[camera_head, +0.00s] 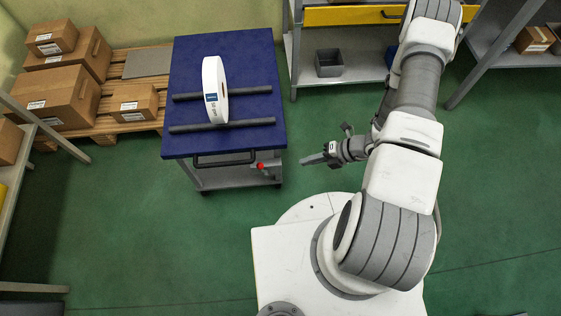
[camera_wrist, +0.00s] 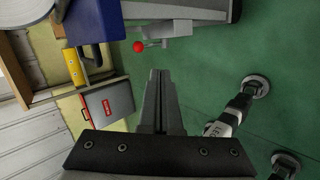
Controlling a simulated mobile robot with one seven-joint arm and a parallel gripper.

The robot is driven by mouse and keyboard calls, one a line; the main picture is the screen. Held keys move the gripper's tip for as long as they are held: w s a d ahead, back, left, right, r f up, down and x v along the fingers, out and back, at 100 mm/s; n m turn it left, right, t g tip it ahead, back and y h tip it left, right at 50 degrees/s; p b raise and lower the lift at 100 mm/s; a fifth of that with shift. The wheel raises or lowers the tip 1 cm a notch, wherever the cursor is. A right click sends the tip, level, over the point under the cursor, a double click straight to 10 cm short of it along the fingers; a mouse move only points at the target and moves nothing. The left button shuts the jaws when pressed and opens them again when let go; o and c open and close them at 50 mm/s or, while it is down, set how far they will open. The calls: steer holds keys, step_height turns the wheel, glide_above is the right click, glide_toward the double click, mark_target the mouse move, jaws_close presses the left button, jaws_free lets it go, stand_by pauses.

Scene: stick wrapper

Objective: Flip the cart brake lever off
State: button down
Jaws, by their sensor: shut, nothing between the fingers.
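The cart (camera_head: 183,60) has a blue top and a grey lower frame. A brake lever with a red knob (camera_head: 261,166) sticks out low at its front right. The red knob (camera_wrist: 138,46) also shows in the wrist view, beside the grey cart frame (camera_wrist: 180,12). My gripper (camera_head: 304,161) is to the right of the knob, apart from it, pointing left toward it. In the wrist view my gripper (camera_wrist: 158,72) has its fingers shut together and empty, with the knob ahead and slightly left of the tips.
A white roll (camera_head: 215,88) stands on two dark bars on the cart. A black handle (camera_head: 224,160) runs along its front edge. Cardboard boxes (camera_head: 60,95) sit on a pallet at left. A shelf with a grey bin (camera_head: 329,63) stands behind. Green floor is clear between cart and gripper.

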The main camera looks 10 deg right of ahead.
mark_target(261, 166)
steer(key=b+x, duration=0.1)
steer(key=x, duration=0.3)
steer(key=a+r+b+x, duration=0.1)
steer(key=x, duration=0.3)
steer(key=b+x, duration=0.1)
steer(key=x, duration=0.3)
steer(key=shift+w+a+r+b, duration=0.15)
steer(key=shift+a+r+b, duration=0.05)
steer(key=shift+r+b, duration=0.2)
steer(key=shift+w+a, duration=0.1)
steer(key=shift+a, duration=0.25)
steer(key=shift+r, duration=0.1)
steer(key=a, duration=0.1)
steer(key=a+p, duration=0.1)
steer(key=shift+a+r, duration=0.3)
steer(key=shift+a+f, duration=0.1)
steer(key=shift+a, duration=0.2)
